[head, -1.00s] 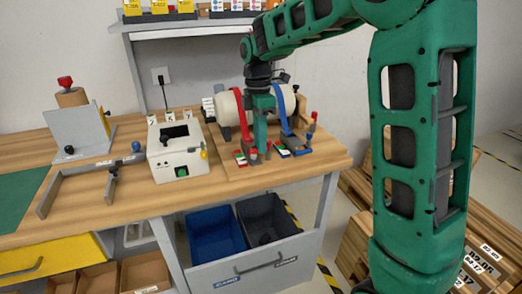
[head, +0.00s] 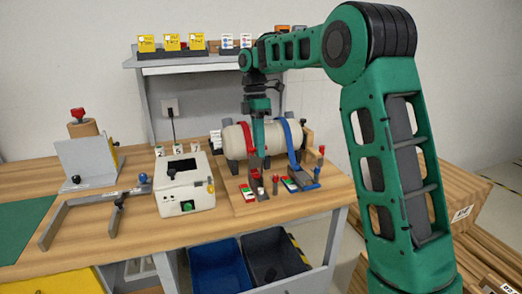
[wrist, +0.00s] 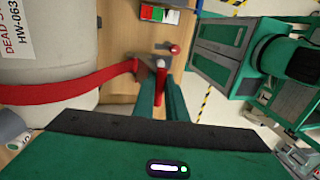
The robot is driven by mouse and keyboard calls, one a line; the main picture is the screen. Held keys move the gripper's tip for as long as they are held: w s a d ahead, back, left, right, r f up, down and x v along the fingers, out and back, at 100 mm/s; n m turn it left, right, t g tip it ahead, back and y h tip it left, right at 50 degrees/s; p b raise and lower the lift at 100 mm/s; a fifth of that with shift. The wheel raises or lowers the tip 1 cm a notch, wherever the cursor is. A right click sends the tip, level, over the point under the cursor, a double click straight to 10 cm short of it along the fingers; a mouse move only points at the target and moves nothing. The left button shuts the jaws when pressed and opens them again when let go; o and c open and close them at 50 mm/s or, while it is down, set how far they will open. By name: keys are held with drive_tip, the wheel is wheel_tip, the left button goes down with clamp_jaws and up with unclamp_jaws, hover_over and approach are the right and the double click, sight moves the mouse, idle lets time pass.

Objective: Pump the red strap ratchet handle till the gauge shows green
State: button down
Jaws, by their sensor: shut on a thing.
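A beige tank (head: 234,143) lies on its side on a wooden board, with a red strap (head: 247,140) and a blue strap (head: 283,136) over it. The red strap also crosses the left of the wrist view (wrist: 75,90). My gripper (head: 258,152) points down in front of the tank at the red strap's ratchet. In the wrist view my gripper (wrist: 162,100) is shut on the red ratchet handle (wrist: 161,82), which has a pale tip. A gauge (wrist: 158,14) with red, white and green parts shows ahead of it; its pointer is too small to read.
The blue strap's ratchet (head: 306,180) and its gauge (head: 289,184) sit just right. A red-knobbed peg (head: 276,182) stands close to my gripper. A white box (head: 186,186) stands left. Blue (head: 218,268) and dark bins (head: 272,257) are below the bench.

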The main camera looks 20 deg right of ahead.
drive_tip(key=shift+w+f, duration=0.15)
drive_tip(key=shift+f, duration=0.15)
drive_tip(key=shift+r, duration=0.1)
drive_tip(key=c, duration=2.1)
unclamp_jaws()
drive_tip(key=shift+a+r, duration=0.1)
drive_tip(key=v, duration=1.1)
